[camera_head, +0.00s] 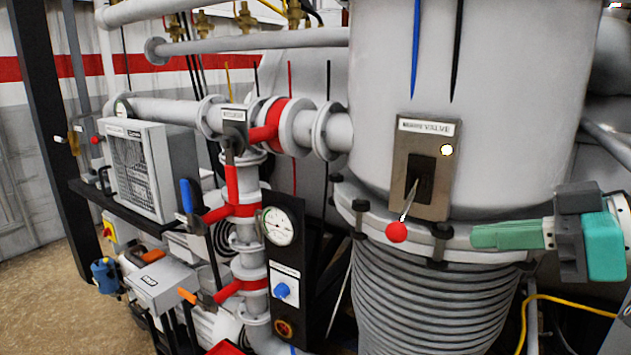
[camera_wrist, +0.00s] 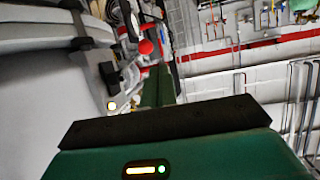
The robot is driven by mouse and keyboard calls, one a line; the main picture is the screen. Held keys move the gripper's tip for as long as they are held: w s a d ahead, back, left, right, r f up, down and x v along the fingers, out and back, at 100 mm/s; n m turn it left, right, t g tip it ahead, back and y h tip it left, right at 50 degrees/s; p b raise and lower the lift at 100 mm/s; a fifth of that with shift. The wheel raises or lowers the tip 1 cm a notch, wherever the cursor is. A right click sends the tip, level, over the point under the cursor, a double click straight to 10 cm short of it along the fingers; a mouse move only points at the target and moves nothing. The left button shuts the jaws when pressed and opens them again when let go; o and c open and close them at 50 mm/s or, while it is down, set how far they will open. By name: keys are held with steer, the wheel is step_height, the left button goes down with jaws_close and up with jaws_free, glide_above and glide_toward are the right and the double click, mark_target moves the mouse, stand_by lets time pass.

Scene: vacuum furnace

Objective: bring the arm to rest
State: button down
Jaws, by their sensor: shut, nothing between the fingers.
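My gripper (camera_head: 476,236) enters from the right in the head view, in front of the big grey furnace vessel (camera_head: 380,110) and level with its flange. Its green fingers point left and lie together with no gap, holding nothing. The fingertips are to the right of a lever with a red ball (camera_head: 397,232) on a metal switch plate (camera_head: 425,165); a gap shows between them. In the wrist view the green fingers (camera_wrist: 158,86) reach away from my gripper's body, and the red ball (camera_wrist: 146,47) shows near their far end. Whether the fingers touch the flange cannot be told.
Pipes with red-banded valves (camera_head: 240,200) and a pressure gauge (camera_head: 278,226) stand left of the vessel. A grey box (camera_head: 140,165) is on a black shelf. A yellow cable (camera_head: 560,300) runs at lower right. Open floor (camera_head: 40,295) shows at far left.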

steer(key=a+f+m+g+h, duration=0.1)
steer(key=a+f+m+h, duration=0.2)
steer(key=f, duration=1)
steer(key=s+a+f+m+g+h, duration=0.1)
steer(key=f+m+h, duration=0.5)
steer(key=f, duration=0.7)
steer(key=shift+s+a+f+m+g+h, duration=0.15)
steer(key=shift+a+f+m+g+h, duration=0.2)
steer(key=shift+a+g+h, duration=0.55)
steer(key=shift+a+r+t, duration=0.15)
steer(key=shift+a+t, duration=0.1)
steer(key=shift+t, duration=0.05)
